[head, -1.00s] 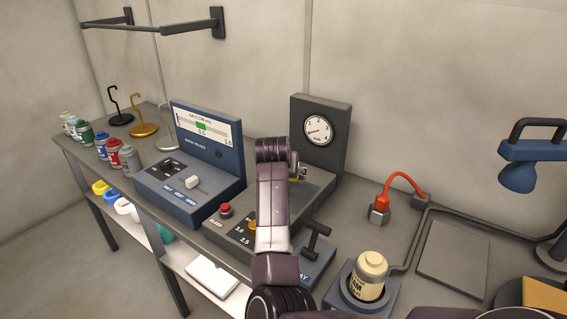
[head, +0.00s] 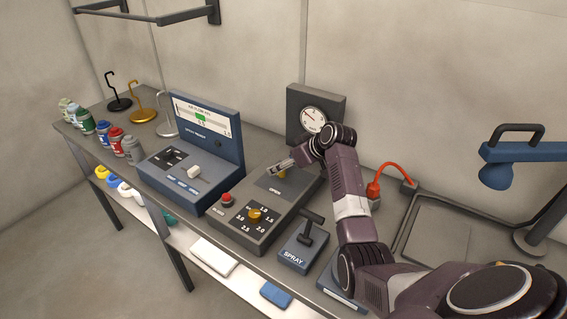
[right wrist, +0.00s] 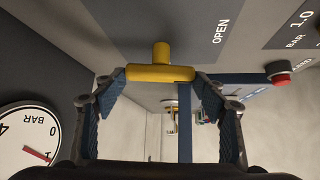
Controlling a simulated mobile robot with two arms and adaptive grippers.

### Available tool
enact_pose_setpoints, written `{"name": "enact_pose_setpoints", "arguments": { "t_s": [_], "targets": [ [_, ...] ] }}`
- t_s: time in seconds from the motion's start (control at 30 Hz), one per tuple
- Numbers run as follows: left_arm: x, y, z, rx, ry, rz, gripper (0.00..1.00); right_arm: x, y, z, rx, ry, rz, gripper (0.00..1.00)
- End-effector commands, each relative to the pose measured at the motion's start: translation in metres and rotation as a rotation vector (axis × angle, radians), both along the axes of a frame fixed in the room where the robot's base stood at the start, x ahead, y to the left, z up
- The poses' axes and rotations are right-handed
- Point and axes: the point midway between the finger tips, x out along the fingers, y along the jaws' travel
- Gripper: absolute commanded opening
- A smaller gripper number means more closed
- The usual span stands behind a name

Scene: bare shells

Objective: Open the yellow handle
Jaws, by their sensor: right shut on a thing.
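The yellow handle (head: 282,174) is on the dark panel below the round gauge. In the right wrist view it is a yellow T-shaped handle (right wrist: 160,74), its bar spanning between my fingertips and its stem running into the panel beside the word OPEN. My right gripper (head: 278,167) is at the handle, its arm coming in from the right. In the right wrist view my right gripper (right wrist: 161,78) has a fingertip against each end of the bar and is shut on it. The hand partly hides the handle in the head view. My left gripper is not in view.
The gauge (head: 314,119) stands behind the handle. A red button (head: 227,198) and yellow dial (head: 255,214) are on the panel's near part. The SPRAY lever (head: 311,229) stands in front. A blue meter console (head: 208,140) is to the left, with several spray cans beyond.

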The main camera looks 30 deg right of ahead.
Motion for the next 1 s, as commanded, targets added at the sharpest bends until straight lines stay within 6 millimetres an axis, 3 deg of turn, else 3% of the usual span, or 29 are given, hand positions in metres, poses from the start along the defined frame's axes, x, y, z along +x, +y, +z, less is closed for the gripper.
{"name": "enact_pose_setpoints", "arguments": {
  "t_s": [0.4,0.93,0.97,1.0],
  "targets": [
    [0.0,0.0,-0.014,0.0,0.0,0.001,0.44,0.0,-0.003,-0.003,-0.003,0.003,0.182,0.41],
    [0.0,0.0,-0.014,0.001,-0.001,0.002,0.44,0.0,-0.002,-0.002,-0.002,0.005,0.206,0.41],
    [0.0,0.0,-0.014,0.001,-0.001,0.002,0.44,0.0,-0.002,-0.002,-0.002,0.005,0.206,0.66],
    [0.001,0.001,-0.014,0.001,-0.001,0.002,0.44,0.0,-0.002,-0.002,-0.003,0.004,0.206,0.7]
  ]
}}
